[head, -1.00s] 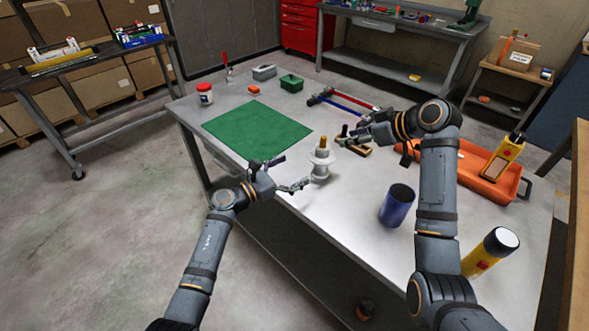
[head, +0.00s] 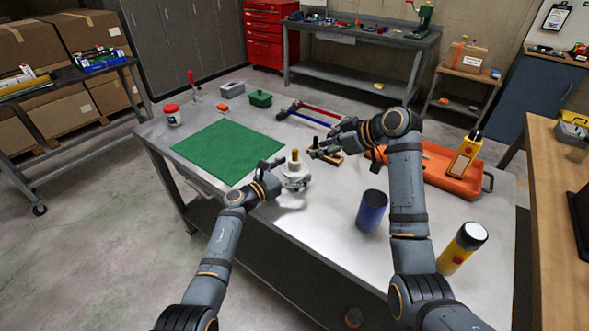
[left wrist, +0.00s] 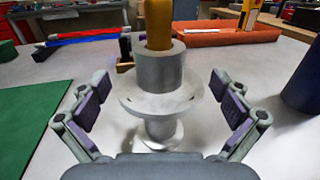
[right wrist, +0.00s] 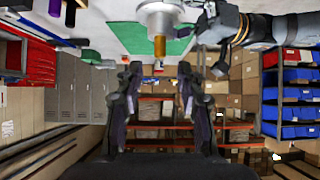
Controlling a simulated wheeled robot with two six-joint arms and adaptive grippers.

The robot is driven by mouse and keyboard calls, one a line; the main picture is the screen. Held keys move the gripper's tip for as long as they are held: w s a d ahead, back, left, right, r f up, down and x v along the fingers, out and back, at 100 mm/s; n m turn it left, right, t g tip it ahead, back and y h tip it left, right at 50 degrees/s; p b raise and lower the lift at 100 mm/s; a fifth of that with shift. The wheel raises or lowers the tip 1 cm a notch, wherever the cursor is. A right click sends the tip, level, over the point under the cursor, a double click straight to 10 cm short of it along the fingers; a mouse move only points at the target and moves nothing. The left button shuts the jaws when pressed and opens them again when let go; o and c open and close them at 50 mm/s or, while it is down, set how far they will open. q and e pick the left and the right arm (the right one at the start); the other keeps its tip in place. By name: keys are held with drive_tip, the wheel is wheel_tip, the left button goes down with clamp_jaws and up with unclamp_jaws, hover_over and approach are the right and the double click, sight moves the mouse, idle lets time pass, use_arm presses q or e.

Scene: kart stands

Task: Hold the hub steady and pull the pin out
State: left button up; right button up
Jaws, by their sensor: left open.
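The pale metal hub (head: 294,172) stands upright on the grey table, with a brass-coloured pin (head: 296,155) sticking up from its top. In the left wrist view the hub (left wrist: 160,98) and pin (left wrist: 158,25) stand between my left gripper's (left wrist: 165,97) two fingers, with gaps on both sides. My left gripper (head: 284,175) is open at the hub's flange. My right gripper (head: 325,148) is to the right of the hub, above the table. The right wrist view shows its fingers (right wrist: 160,80) apart and empty, with the pin (right wrist: 160,46) ahead of them.
A green mat (head: 228,151) lies left of the hub. A blue cup (head: 371,212) and a yellow-and-black canister (head: 461,249) stand at the front right. An orange tray (head: 440,172) lies behind them. A wooden-based clamp (head: 328,157) sits just right of the hub.

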use_arm(q)
drive_tip(key=c, duration=1.4)
drive_tip(key=shift+c, duration=0.3)
use_arm(e)
drive_tip(key=shift+o, duration=0.8)
drive_tip(key=m+g+h, duration=0.2)
drive_tip(key=m+h, duration=0.4)
drive_tip(key=h, duration=0.1)
approach(296, 151)
drive_tip(key=x, duration=0.5)
drive_tip(key=shift+s+d, duration=0.15)
drive_tip(key=shift+d, duration=0.1)
drive_tip(key=shift+a+x, duration=0.1)
drive_tip(key=shift+x, duration=1.2)
drive_tip(key=shift+a+x, duration=0.15)
drive_tip(key=shift+x, duration=1.15)
